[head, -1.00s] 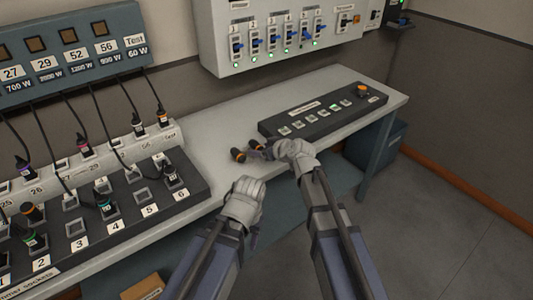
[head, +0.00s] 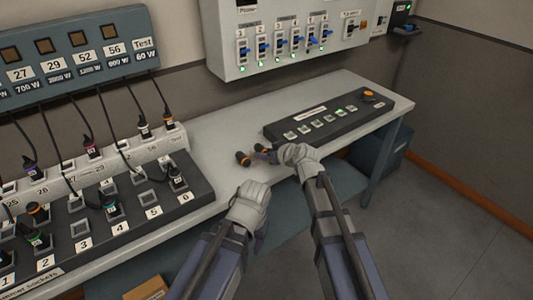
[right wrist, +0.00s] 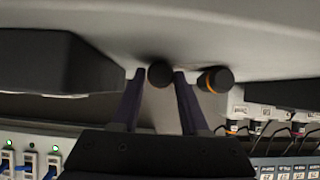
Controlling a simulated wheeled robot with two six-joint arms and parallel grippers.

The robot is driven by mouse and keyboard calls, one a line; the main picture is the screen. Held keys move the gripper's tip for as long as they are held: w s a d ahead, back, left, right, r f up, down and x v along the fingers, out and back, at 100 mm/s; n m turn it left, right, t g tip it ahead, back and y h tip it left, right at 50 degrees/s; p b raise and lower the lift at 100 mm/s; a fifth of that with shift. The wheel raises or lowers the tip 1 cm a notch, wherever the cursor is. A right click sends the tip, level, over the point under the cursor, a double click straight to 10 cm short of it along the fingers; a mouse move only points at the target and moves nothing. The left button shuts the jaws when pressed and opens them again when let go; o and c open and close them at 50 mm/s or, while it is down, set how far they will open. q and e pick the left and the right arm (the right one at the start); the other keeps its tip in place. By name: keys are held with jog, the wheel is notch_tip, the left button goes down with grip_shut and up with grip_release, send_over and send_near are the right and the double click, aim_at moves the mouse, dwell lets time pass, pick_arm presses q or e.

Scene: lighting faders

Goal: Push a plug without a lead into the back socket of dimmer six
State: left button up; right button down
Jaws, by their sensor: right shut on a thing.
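Two dark plugs without leads are on the grey bench, left of the fader desk. My right gripper (head: 266,152) is shut on one plug (right wrist: 160,73), which shows between its fingers in the right wrist view. The other plug (head: 243,158) has an orange ring and lies just beside it; it also shows in the right wrist view (right wrist: 215,80). The dimmer socket panel (head: 158,226) is at the left, numbered 1 to 6. A plug with a lead (head: 178,181) is in dimmer six's front socket. The socket behind it is small and unclear. My left gripper (head: 248,200) hangs before the bench; its fingers are hidden.
The fader desk (head: 325,118) is right of my right gripper. Several hanging leads and a white labelled socket strip (head: 110,160) stand behind the panel. A wall box with blue switches (head: 285,40) hangs above. The bench between plugs and panel is clear.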

jog(key=shift+r+p, duration=2.5)
jog(key=shift+r, duration=0.1)
